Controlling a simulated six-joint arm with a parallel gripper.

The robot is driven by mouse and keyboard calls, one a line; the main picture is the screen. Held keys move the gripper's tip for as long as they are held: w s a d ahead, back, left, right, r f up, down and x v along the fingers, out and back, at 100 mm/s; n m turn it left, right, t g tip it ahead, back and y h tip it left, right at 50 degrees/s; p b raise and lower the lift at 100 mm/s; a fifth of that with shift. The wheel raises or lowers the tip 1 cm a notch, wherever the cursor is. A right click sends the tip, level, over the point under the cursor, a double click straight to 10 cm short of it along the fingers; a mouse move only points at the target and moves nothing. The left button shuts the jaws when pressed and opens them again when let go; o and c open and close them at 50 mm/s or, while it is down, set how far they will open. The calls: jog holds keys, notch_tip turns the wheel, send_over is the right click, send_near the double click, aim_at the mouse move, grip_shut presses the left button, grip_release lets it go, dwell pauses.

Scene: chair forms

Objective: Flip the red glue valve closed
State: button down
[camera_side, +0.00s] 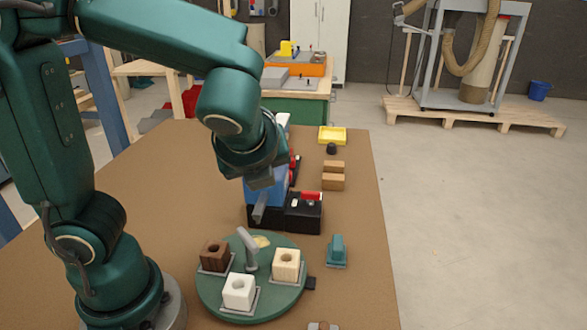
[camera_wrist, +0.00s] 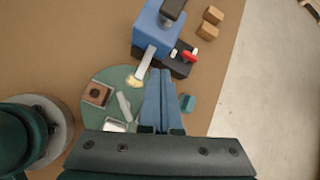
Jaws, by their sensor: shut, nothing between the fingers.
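A red valve lever (camera_side: 311,195) lies on top of the black base (camera_side: 304,215) of the blue glue machine (camera_side: 281,183). In the wrist view the red lever (camera_wrist: 193,56) shows beside a white part, to the right of the pale nozzle. Its exact angle is hard to tell. My gripper (camera_wrist: 161,74) is shut and empty, with its fingers over the area in front of the machine's black base. The fingers appear apart from the lever, which lies ahead and to their right. In the side view my wrist partly hides the machine.
A green turntable (camera_side: 210,292) carries brown, white and pale blocks in front of the machine. A teal piece (camera_side: 337,249) lies to its right. Wooden blocks (camera_side: 333,182) and a yellow tray (camera_side: 332,135) stand behind. The brown tabletop's right strip is mostly clear.

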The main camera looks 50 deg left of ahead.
aim_at(310, 198)
jog(key=d+f+m, duration=0.1)
jog(key=d, duration=0.1)
jog(key=w+d+f+m, duration=0.1)
jog(key=m, duration=0.1)
jog(key=d+m+t, duration=0.1)
jog(key=d, duration=0.1)
jog(key=shift+w+d+f+m, duration=0.3)
jog(key=shift+d+f, duration=0.05)
jog(key=shift+f, duration=0.05)
jog(key=shift+a, duration=0.1)
jog(key=x, duration=1)
jog(key=shift+a, duration=0.1)
jog(key=shift+w+a+r, duration=0.1)
jog(key=shift+w+a, duration=0.7)
jog(key=shift+w, duration=0.05)
jog(key=shift+w+a, duration=0.55)
jog(key=shift+w, duration=0.05)
